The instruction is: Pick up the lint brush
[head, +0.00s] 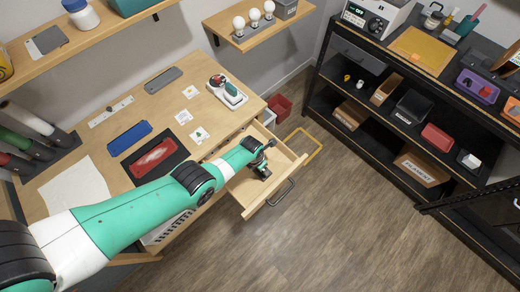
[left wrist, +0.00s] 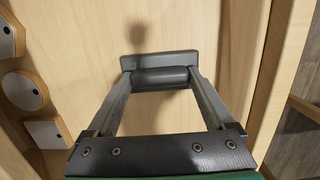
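The wooden drawer (head: 246,207) under the desk is pulled out. My left gripper (head: 263,168) reaches down into it. In the left wrist view, a dark grey item with a broad bar and a rounded roller part lies at the fingertips; it looks like the lint brush (left wrist: 158,62). My left gripper's two fingers (left wrist: 161,84) stand wide apart, one at each end of the rounded part. Whether they press on it I cannot tell. In the head view the arm and gripper hide most of this item. My right gripper is not in view.
The drawer's handle (head: 281,192) faces the open floor (head: 300,235). The desk (head: 150,105) holds a blue case (head: 129,138) and a red item on a black mat. White-faced wooden pieces (left wrist: 20,90) show at left in the left wrist view. A black shelf unit stands at right.

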